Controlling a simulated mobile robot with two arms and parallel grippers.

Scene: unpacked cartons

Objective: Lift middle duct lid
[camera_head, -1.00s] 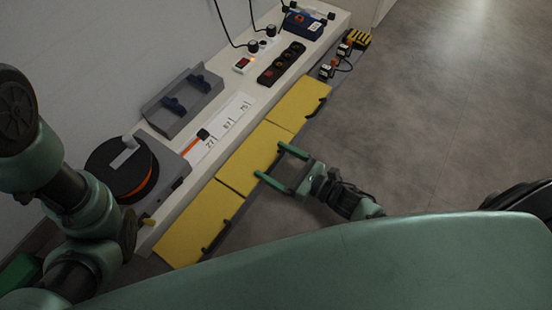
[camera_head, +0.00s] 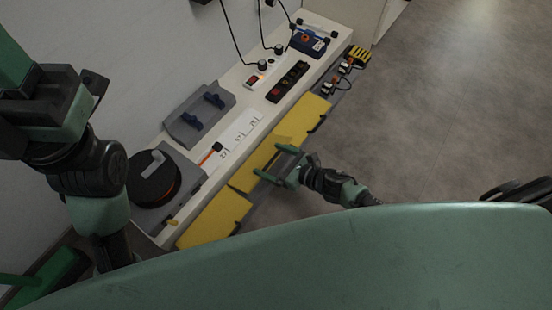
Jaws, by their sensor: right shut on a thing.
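The long floor duct has three yellow lids with dark handles on their right edges. The middle lid (camera_head: 253,163) lies between the near lid (camera_head: 208,222) and the far lid (camera_head: 309,113). A duller, shaded yellow patch shows at its far end, and its near corner stands out from the near lid. It looks slightly tilted, but how far is hard to tell. My right gripper (camera_head: 270,162) is shut at the middle lid's right edge, on its handle, which the fingers mostly hide.
A white bench (camera_head: 222,162) runs along the duct's left side. It carries a cable reel (camera_head: 154,184), a grey tray with blue clamps (camera_head: 187,126) and a power strip (camera_head: 287,81). Connectors (camera_head: 345,68) lie at the duct's far end. Open floor (camera_head: 430,130) is to the right.

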